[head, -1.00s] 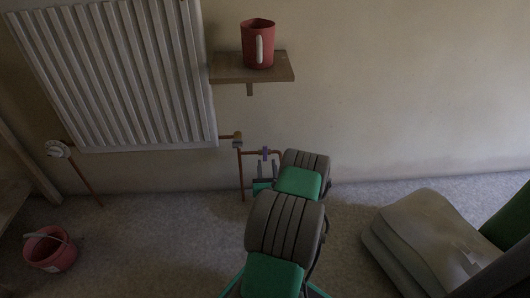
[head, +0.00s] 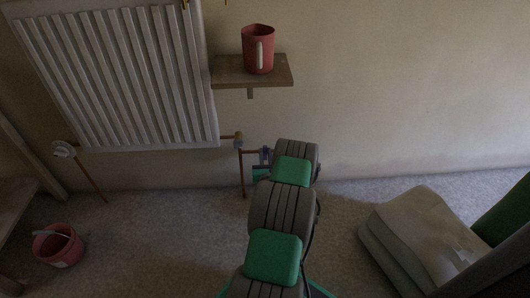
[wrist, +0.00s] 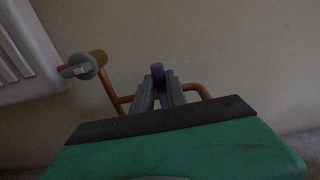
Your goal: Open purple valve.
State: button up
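The purple valve (head: 265,153) sits on the copper pipe low on the wall, right of the radiator. In the wrist view, its purple handle (wrist: 158,70) stands up between the two grey fingers of my gripper (wrist: 160,90). The fingers are apart, one on each side of the purple part; I cannot make out contact. In the head view, my arm partly hides the valve and the gripper.
A wooden shelf (head: 225,72) with a red mug (head: 256,52) is above. A pink bucket (head: 60,248) stands left on the floor; grey sacks (head: 415,235) lie right.

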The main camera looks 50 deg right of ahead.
grip_shut()
jog(key=m, duration=0.2)
jog(key=s+d+m, duration=0.1)
jog(key=m, duration=0.2)
jog(key=s+f+m, duration=0.1)
jog(key=m, duration=0.2)
jog(key=shift+s+d+f, duration=0.1)
jog(key=shift+d, duration=0.3)
jog(key=o, duration=0.5)
grip_release()
jog(key=b+v, duration=0.5)
jog(key=v, duration=0.7)
jog(key=shift+b, duration=0.3)
